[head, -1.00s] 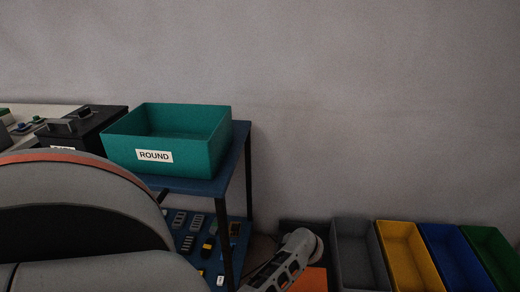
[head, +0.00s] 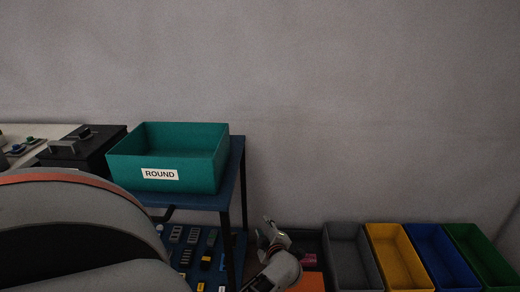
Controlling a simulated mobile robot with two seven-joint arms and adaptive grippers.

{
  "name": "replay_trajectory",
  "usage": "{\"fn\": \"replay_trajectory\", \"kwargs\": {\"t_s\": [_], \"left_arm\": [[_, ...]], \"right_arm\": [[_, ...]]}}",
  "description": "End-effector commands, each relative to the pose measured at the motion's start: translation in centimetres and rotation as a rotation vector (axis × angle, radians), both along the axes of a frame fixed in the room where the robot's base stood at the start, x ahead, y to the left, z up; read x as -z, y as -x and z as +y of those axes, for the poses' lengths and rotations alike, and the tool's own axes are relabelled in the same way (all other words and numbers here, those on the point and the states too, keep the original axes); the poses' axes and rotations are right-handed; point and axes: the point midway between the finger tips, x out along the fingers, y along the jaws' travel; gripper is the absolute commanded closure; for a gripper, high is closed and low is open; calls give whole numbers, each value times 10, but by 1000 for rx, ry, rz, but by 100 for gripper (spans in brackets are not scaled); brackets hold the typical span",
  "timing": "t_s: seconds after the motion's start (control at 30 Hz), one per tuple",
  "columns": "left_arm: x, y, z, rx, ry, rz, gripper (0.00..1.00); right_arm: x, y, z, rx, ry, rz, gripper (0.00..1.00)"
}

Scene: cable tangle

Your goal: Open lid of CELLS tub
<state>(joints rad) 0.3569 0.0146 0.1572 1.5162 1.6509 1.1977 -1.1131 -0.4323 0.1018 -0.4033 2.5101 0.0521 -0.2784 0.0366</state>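A black tub (head: 92,154) with a grey handle (head: 62,147) stands at the left, beside the teal bin. Its top looks closed. No CELLS label can be read, and the big grey link of my arm covers its lower front. My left gripper (head: 268,231) is low in the middle, just right of the blue shelf unit and well away from the black tub. Its fingers point up and are small and dim, so I cannot tell whether they are apart. My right gripper is not in view.
A teal bin labelled ROUND (head: 205,176) sits on the blue shelf unit (head: 239,165), with small parts on the lower shelf. Grey (head: 349,265), yellow (head: 400,263), blue (head: 440,262) and green (head: 480,260) bins line the lower right. The wall behind is bare.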

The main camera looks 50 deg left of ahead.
Motion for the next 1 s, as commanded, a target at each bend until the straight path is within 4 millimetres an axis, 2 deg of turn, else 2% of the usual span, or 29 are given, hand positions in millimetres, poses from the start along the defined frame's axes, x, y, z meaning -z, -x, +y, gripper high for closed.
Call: {"fn": "replay_trajectory", "kwargs": {"t_s": [0.03, 0.23, 0.87, 0.93, 1.0], "left_arm": [[-8, -1, 0, 14, -22, -6, 68], [-20, -3, -2, 47, -69, -17, 68], [-20, -2, -2, 50, -75, -18, 68], [-27, -5, -2, 50, -75, -26, 68], [-46, -11, -2, 49, -76, -50, 68]], "right_arm": [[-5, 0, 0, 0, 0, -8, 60], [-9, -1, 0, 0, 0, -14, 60], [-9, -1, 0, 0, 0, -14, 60], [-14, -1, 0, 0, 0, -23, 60], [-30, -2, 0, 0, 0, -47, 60]]}}
